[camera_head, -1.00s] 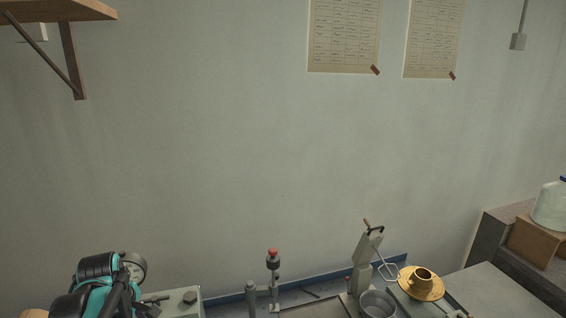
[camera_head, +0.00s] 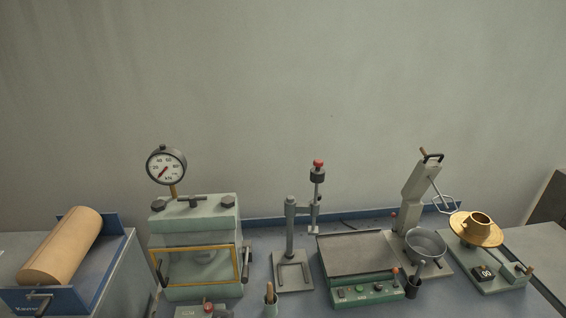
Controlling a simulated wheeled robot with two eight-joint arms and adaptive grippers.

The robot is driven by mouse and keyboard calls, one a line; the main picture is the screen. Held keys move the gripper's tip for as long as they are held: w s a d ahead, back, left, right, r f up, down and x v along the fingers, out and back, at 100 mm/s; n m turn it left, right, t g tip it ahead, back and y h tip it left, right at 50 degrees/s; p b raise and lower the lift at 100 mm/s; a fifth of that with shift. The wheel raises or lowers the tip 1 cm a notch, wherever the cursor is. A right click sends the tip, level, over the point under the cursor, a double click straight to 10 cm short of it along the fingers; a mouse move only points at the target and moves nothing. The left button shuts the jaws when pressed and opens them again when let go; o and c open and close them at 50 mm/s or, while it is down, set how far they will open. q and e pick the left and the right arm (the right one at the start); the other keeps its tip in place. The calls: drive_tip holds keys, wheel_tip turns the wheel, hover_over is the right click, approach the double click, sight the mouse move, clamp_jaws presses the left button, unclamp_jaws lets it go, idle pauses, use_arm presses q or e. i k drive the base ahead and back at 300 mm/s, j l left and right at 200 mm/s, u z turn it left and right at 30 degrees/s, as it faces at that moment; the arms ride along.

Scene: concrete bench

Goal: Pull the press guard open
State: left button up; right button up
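The press (camera_head: 194,215) is a pale green block machine with a round dial gauge (camera_head: 166,167) on top, at the left of the head view. Its guard (camera_head: 200,268) is a clear panel in a yellow frame standing across the press's front opening. A pale round part shows dimly behind the panel. Dark handles stick out at the left and right sides of the press. Neither of my grippers is in view.
A brown roll (camera_head: 62,246) in a blue holder stands to the left. To the right are a small stand with a red knob (camera_head: 318,163), a flat plate device (camera_head: 352,254), a metal pan (camera_head: 425,246) and a brass dish (camera_head: 476,229). A wooden-handled tool (camera_head: 270,296) stands near the front.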

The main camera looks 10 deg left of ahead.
sight(164, 284)
drive_tip(key=j+u, duration=0.1)
drive_tip(key=u, duration=0.6)
drive_tip(key=j+u, duration=0.1)
drive_tip(key=u, duration=0.25)
drive_tip(key=i+l+z, duration=0.35)
drive_tip(key=i+l, duration=0.05)
drive_tip(key=i, duration=0.05)
